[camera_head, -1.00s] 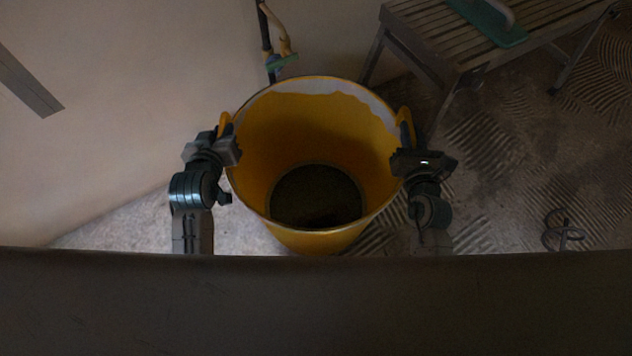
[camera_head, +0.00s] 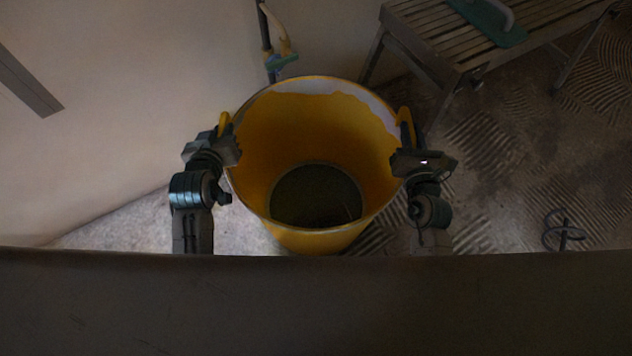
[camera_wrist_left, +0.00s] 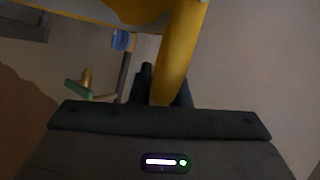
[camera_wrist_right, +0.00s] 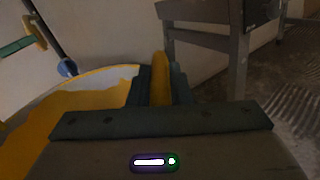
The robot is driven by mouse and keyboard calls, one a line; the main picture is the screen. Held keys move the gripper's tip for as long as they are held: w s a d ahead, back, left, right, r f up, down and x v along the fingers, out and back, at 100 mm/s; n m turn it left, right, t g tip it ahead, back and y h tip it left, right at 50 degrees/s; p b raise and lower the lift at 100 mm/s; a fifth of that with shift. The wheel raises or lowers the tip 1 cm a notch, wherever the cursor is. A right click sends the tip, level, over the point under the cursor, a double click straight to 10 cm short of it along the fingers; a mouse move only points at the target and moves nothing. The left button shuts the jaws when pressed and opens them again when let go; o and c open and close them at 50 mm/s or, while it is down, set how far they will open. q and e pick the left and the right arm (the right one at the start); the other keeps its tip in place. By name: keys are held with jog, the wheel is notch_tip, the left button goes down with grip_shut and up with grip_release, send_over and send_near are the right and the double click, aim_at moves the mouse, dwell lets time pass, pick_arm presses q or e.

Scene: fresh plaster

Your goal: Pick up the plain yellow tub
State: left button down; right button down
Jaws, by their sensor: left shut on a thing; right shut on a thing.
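The yellow tub (camera_head: 335,125) is upright between my two arms in the head view. Its inside has a pale smear along the far rim and a dark bottom. My left gripper (camera_head: 222,137) is shut on the tub's left handle, which also shows between the fingers in the left wrist view (camera_wrist_left: 178,60). My right gripper (camera_head: 405,150) is shut on the right handle, seen between the fingers in the right wrist view (camera_wrist_right: 160,80). The tub's underside is hidden, so I cannot tell whether it touches the floor.
A slatted bench (camera_head: 430,45) with a green trowel (camera_head: 492,24) on it stands behind right. A dark metal tool (camera_head: 563,232) lies on the ridged floor at right.

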pick_arm(q)
jog(key=shift+r, duration=0.2)
pick_arm(e)
jog(key=shift+r, duration=0.2)
pick_arm(q)
jog(key=shift+r, duration=0.1)
pick_arm(e)
jog(key=shift+r, duration=0.1)
